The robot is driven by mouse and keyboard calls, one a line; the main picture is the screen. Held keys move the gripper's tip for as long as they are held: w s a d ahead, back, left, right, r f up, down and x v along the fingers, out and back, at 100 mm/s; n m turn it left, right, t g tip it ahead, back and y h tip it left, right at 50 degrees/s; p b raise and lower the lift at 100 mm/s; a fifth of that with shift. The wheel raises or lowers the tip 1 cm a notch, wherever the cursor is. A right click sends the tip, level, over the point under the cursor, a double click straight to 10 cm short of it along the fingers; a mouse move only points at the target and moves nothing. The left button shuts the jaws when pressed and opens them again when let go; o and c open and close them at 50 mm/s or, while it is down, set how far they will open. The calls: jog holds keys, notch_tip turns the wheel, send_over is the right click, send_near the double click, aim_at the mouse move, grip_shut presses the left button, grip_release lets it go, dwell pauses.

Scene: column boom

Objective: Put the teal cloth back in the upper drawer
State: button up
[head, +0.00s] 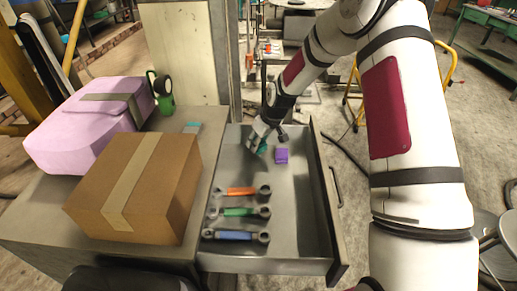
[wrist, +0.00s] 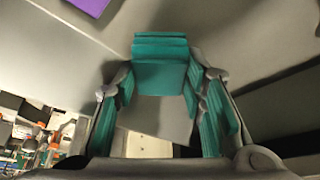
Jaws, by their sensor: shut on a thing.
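The teal cloth (wrist: 160,62) is folded and sits between the fingers of my gripper (wrist: 160,100) in the wrist view. Teal also shows along the inner sides of both fingers. In the head view my gripper (head: 258,143) points down at the far left part of the open upper drawer (head: 290,220), with a bit of the teal cloth (head: 263,149) at its tips. I cannot tell whether the cloth touches the drawer floor. The fingers partly hide the cloth.
A purple block (head: 281,156) lies just right of my gripper in the drawer. Orange, green (head: 240,212) and blue wrenches lie nearer. The drawer's right part is clear.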

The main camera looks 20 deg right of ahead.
aim_at(259, 148)
jog(key=shift+f, duration=1.7)
jog(key=shift+f, duration=0.2)
jog(key=o, duration=1)
jog(key=shift+o, duration=0.2)
jog(key=shift+r, duration=0.15)
